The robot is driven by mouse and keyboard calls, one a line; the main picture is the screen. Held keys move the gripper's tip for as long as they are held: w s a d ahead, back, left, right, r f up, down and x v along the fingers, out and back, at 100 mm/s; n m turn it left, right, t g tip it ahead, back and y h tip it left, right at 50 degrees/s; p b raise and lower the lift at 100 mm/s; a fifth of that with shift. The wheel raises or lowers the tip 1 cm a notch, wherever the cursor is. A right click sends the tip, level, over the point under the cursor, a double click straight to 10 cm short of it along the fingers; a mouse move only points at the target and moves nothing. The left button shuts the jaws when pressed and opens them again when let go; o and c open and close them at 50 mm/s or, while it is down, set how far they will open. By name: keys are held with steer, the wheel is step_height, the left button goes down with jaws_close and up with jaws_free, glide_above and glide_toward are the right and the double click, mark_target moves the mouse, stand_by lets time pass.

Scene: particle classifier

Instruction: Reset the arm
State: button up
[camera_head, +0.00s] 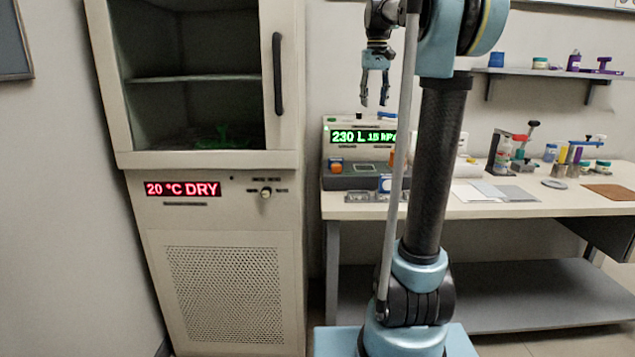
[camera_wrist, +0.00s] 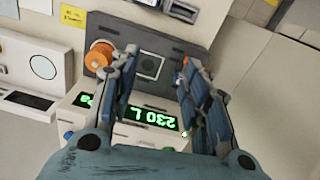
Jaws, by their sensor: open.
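My gripper (camera_head: 376,97) hangs with its fingers pointing down above the workbench, in front of the wall, in the head view. Its two fingers are apart and nothing is between them. In the wrist view my gripper (camera_wrist: 160,85) is also open, with a finger on each side. The device with the green display (camera_head: 361,137) is on the bench below the gripper. In the wrist view its green display (camera_wrist: 150,117) appears upside down between and below the fingers. My arm partly hides the device in the head view.
A tall cabinet (camera_head: 283,230) with a red display stands at the left. The workbench (camera_head: 450,208) holds sheets, a small stand (camera_head: 494,155) and several bottles at the right. A wall shelf (camera_head: 550,74) is above. Clear air surrounds the gripper.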

steer(key=s+f+m+t, duration=0.1)
steer(key=s+f+t, duration=0.1)
steer(key=s+f, duration=3.2)
step_height(320, 180, down, 5)
steer(key=shift+s+d+r, duration=0.2)
steer(key=shift+s, duration=0.15)
steer(key=shift+w+f, duration=0.2)
steer(key=shift+w, duration=0.25)
stand_by(3.5)
